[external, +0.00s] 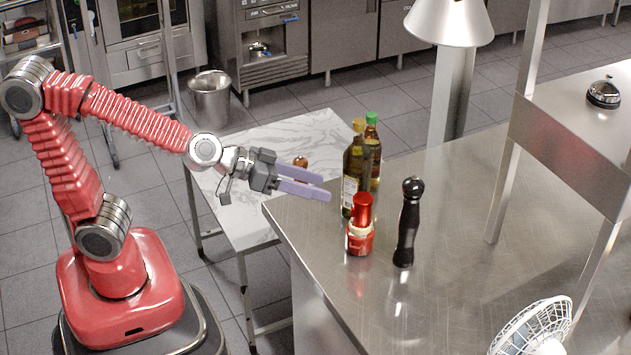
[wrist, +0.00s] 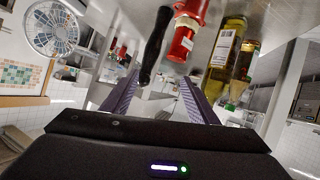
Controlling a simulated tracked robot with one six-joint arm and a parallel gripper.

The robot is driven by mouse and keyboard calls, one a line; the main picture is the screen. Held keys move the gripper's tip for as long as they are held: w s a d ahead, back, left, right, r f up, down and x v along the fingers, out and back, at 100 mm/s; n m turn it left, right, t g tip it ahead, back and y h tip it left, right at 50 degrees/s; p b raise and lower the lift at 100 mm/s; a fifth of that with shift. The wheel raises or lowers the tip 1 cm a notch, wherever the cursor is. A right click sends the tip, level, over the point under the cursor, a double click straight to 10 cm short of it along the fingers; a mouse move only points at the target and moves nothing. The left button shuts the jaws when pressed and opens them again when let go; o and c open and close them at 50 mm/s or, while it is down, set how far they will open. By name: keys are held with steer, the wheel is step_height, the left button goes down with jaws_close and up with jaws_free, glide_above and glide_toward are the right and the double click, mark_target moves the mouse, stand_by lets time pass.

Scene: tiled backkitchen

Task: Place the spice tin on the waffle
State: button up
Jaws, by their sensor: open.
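My gripper (external: 326,188) is open and empty, its lilac fingers level and pointing right above the near left corner of the steel counter. In the wrist view its fingers (wrist: 160,84) stand apart with nothing between them. A red upright shape (external: 362,207), possibly the spice tin, stands on the counter just right of and below the fingertips; it also shows upside down in the wrist view (wrist: 183,43). A pale uneven band (external: 360,231), possibly the waffle, lies under it, above another red part (external: 360,245). I cannot tell whether these are separate pieces.
A black pepper mill (external: 407,222) stands right of the red shape. Two bottles, one yellow-capped (external: 352,180) and one green-capped (external: 373,150), stand close behind it. A marble table (external: 245,215) is left of the counter. A fan (external: 535,325) is at the front right. The counter's middle is clear.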

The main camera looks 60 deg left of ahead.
steer(key=s+a+f+n+g+y, duration=0.1)
steer(key=s+a+f+g+y, duration=0.1)
steer(key=s+a, duration=0.6)
steer(key=s+a+f+g+y, duration=0.2)
steer(key=s+a+f+g, duration=0.1)
steer(key=s+a, duration=0.6)
steer(key=a+g, duration=0.1)
steer(key=a, duration=0.3)
steer(key=shift+s+a+n+g+y, duration=0.15)
steer(key=shift+s+n+g+y, duration=0.15)
steer(key=shift+n, duration=0.1)
